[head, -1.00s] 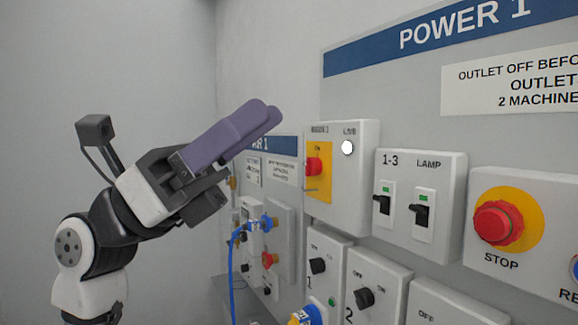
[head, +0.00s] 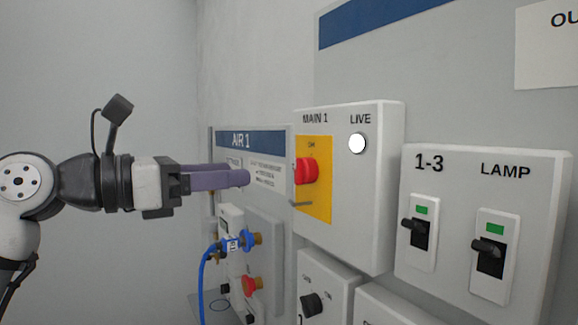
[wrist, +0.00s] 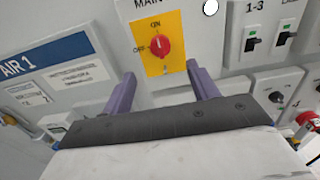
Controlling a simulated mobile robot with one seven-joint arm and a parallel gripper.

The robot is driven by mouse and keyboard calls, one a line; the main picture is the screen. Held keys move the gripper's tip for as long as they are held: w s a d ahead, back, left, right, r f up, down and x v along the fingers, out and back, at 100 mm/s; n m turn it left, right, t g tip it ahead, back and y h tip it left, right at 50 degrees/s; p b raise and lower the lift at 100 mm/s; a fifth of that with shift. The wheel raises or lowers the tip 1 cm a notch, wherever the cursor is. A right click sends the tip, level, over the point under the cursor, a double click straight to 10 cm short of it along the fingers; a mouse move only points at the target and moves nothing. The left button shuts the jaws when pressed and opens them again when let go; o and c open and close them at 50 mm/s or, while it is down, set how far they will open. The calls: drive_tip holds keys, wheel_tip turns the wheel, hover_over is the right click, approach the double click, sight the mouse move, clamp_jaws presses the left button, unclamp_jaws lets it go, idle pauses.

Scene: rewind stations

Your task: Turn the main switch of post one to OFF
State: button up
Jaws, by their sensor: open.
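The main switch (head: 307,171) is a red rotary knob on a yellow plate (head: 318,205) on the box labelled MAIN 1. In the wrist view the red knob (wrist: 157,46) shows an upright white mark toward ON, with OFF printed at its left. My gripper (head: 247,178) is left of the switch in the head view, level with it and apart from it. In the wrist view my gripper (wrist: 160,82) has its two purple fingers spread and empty, with the knob beyond and between them.
A white LIVE lamp (head: 357,143) sits on the same box. Right of it is a box with two black toggles, 1-3 (head: 418,234) and LAMP (head: 490,256). Below left is the AIR 1 panel (head: 262,146) with a blue hose (head: 203,275). A black knob (head: 312,304) sits below.

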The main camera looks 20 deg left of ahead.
sight(295, 169)
drive_tip(key=p+x, duration=0.2)
drive_tip(key=x, duration=0.9)
drive_tip(key=shift+w+d, duration=0.1)
drive_tip(key=c, duration=1)
